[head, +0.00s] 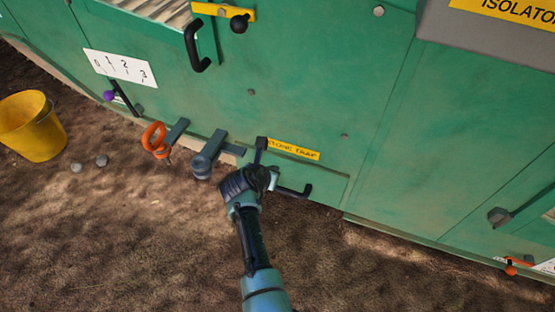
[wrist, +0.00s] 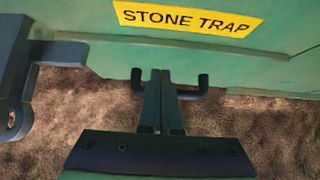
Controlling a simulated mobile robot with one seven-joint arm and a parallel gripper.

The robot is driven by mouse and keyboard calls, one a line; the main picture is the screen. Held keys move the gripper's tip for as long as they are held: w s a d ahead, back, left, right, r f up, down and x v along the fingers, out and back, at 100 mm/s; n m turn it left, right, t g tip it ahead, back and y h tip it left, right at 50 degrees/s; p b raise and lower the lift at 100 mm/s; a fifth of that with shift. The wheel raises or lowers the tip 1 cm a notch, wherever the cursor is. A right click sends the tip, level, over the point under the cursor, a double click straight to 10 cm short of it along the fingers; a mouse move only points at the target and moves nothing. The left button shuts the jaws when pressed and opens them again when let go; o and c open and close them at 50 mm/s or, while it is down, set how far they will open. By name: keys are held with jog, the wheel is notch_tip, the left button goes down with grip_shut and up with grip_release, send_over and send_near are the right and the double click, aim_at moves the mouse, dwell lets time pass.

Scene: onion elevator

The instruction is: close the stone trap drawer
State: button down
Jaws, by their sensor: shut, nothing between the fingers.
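The stone trap drawer (head: 328,184) is a green panel low on the machine's side, under a yellow label (head: 293,149) reading STONE TRAP in the wrist view (wrist: 190,20). Its black handle (head: 297,192) is partly hidden by my gripper (head: 272,178). In the wrist view, my gripper (wrist: 160,75) has its fingers together and empty, crossing in front of the middle of the handle (wrist: 197,88). I cannot tell whether the fingers touch the handle or the drawer. The drawer front looks nearly in line with the panel; any small gap is hard to judge.
Left of the drawer, a grey bracket (head: 207,156) and an orange ring-shaped part (head: 154,139) stick out of the machine. A yellow bucket (head: 32,128) and two stones (head: 88,164) are on the ground at far left. The brown ground in front is otherwise open.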

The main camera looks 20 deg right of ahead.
jog(key=p+v, duration=0.7)
jog(key=v, duration=0.3)
jog(key=shift+s+a+p, duration=0.35)
jog(key=shift+a, duration=0.05)
